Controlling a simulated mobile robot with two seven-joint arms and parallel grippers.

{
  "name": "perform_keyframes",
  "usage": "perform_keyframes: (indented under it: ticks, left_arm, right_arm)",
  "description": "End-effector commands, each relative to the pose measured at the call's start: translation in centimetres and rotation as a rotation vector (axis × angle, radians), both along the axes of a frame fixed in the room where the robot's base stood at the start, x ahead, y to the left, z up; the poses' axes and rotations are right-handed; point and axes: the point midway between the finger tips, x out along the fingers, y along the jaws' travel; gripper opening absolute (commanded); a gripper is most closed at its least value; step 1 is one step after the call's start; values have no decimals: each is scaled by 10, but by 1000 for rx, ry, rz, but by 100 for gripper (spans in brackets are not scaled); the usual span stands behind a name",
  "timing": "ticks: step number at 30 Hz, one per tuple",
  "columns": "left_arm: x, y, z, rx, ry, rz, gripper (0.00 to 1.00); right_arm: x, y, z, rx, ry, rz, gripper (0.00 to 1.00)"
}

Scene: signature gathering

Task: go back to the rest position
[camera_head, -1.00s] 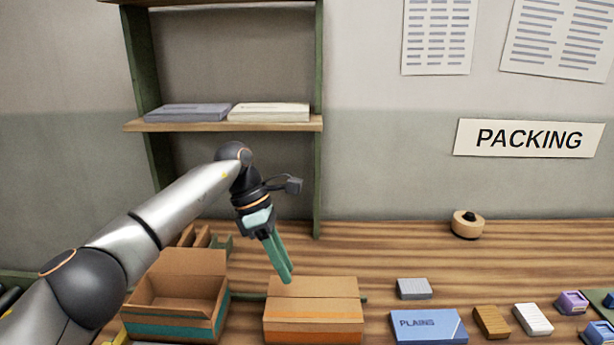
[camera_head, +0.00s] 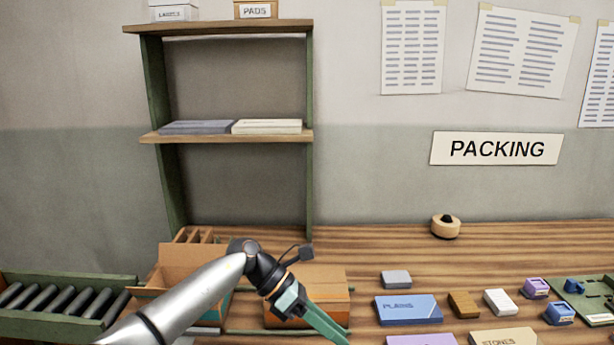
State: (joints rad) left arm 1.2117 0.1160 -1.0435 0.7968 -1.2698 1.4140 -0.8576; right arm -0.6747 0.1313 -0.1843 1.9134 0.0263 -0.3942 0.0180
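My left gripper (camera_head: 330,333) comes in from the left, low in the view. Its teal fingers point down and right, in front of the closed cardboard box (camera_head: 322,283). The fingers look close together and I see nothing between them, but the angle does not show whether they are shut. My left arm also covers part of the open cardboard box (camera_head: 185,262) to the left. My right gripper is not in view.
A roller conveyor (camera_head: 60,300) is at the left. On the wooden bench (camera_head: 385,245) are a blue PLAINS box (camera_head: 408,309), several small blocks, a STONES box (camera_head: 503,338) and a tape roll (camera_head: 446,227). A shelf (camera_head: 225,136) stands behind.

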Motion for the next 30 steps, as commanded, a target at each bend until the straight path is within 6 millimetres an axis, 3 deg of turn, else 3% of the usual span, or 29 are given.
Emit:
perform_keyframes:
  ticks: [3,6,10,13,17,23,26,30]
  left_arm:
    - [-23,-37,-12,-208,159,108,35]
    - [-35,-59,-11,-392,326,239,35]
    - [-41,-68,-9,-609,575,435,35]
    - [-38,-60,-12,-756,783,602,35]
    - [-32,-33,-29,-923,1068,836,35]
    - [-35,34,-87,-1128,1519,1218,35]
    - [-51,73,-126,-1208,1744,1416,35]
    - [-93,127,-186,-1297,2049,1705,35]
  right_arm:
    - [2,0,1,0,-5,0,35]
    - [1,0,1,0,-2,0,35]
    - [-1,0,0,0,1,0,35]
    - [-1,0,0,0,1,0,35]
    - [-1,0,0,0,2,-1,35]
    - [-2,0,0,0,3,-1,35]
    - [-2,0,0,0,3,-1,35]
    - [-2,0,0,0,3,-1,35]
